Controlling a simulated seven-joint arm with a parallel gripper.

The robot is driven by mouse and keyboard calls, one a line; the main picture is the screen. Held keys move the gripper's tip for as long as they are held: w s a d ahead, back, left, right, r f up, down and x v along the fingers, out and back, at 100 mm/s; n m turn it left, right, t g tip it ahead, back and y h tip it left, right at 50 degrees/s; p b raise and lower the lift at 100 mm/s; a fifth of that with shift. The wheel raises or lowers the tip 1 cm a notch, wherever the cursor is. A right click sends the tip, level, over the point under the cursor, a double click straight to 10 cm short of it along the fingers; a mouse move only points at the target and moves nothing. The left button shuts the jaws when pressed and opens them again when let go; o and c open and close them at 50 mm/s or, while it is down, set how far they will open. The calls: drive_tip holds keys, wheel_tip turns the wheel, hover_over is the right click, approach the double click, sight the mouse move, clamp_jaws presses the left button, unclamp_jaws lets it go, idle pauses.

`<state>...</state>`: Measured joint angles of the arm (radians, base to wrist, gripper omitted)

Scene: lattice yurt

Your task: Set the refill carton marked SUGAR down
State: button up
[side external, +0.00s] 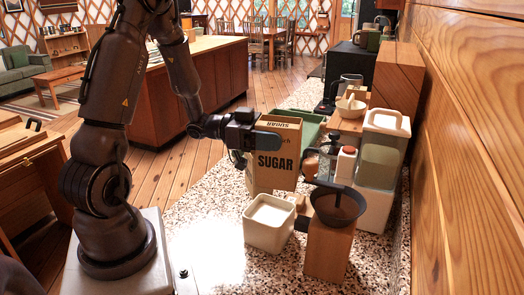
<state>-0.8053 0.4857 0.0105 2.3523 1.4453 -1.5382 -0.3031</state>
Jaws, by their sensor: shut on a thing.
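The brown refill carton marked SUGAR (276,174) is upright in the middle of the side external view, its label facing the camera. An open square white canister (268,236) with white contents stands on the speckled counter (205,235), just in front of and below the carton. The canister's rim comes close to the carton's lower edge, so I cannot tell whether the carton touches the counter.
A wooden grinder (328,252) with a dark hopper stands right of the canister. Behind it are a small red-capped bottle (346,163), a lidded container (381,150) and a green tray (312,122). A wooden wall (470,150) bounds the right. The counter left of the canister is clear.

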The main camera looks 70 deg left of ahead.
drive_tip(key=w+a+r+n+y, duration=0.2)
drive_tip(key=a+n+y, duration=0.55)
drive_tip(key=y, duration=0.35)
drive_tip(key=w+a+r+n+y, duration=0.1)
drive_tip(key=w+a+n+y, duration=0.1)
drive_tip(key=a+n+y, duration=0.7)
drive_tip(key=s+d+f+n+g+y, duration=0.2)
drive_tip(key=s+n+g+y, duration=0.3)
drive_tip(key=s+g, duration=0.4)
drive_tip(key=s+d+f+n+g+y, duration=0.25)
drive_tip(key=s+n+g, duration=0.45)
drive_tip(key=g, duration=0.4)
wheel_tip(320, 180, down, 7)
drive_tip(key=shift+w+r, duration=0.15)
drive_tip(key=shift+w, duration=0.05)
drive_tip(key=shift+d, duration=0.2)
wheel_tip(320, 180, down, 8)
drive_tip(key=shift+f, duration=0.65)
